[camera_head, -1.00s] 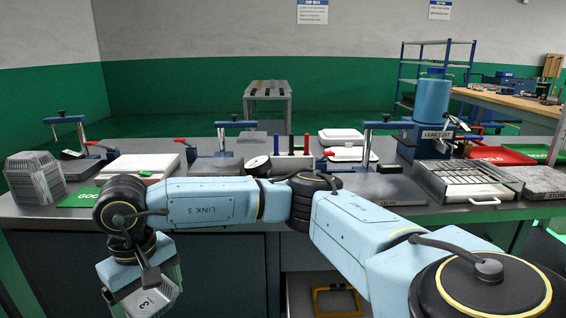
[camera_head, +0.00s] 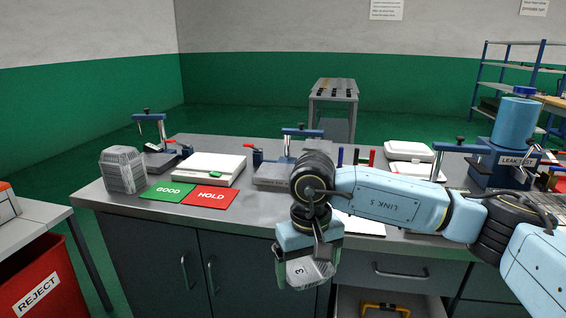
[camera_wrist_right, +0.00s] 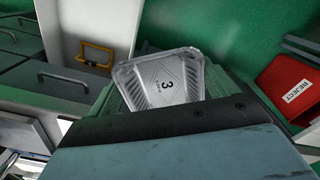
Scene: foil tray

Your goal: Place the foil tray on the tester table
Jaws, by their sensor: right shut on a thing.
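A silver foil tray (camera_head: 308,273) marked with a 3 hangs in front of the bench edge, held by my right gripper (camera_head: 310,252). In the right wrist view the foil tray (camera_wrist_right: 162,82) sits between the jaws, its marked face showing. The right gripper is shut on it. The grey workbench (camera_head: 262,212) carries several blue clamp stations; one of these, with a grey plate (camera_head: 273,174), stands behind my right wrist. A blue unit labelled LEAK TEST (camera_head: 512,160) stands at the right. No sign names the tester table. My left gripper is out of view.
A stack of foil trays (camera_head: 123,170) stands at the bench's left end. Green GOOD (camera_head: 167,191) and red HOLD (camera_head: 211,196) mats lie flat beside it, before a white scale (camera_head: 208,168). A red REJECT bin (camera_head: 45,285) stands lower left.

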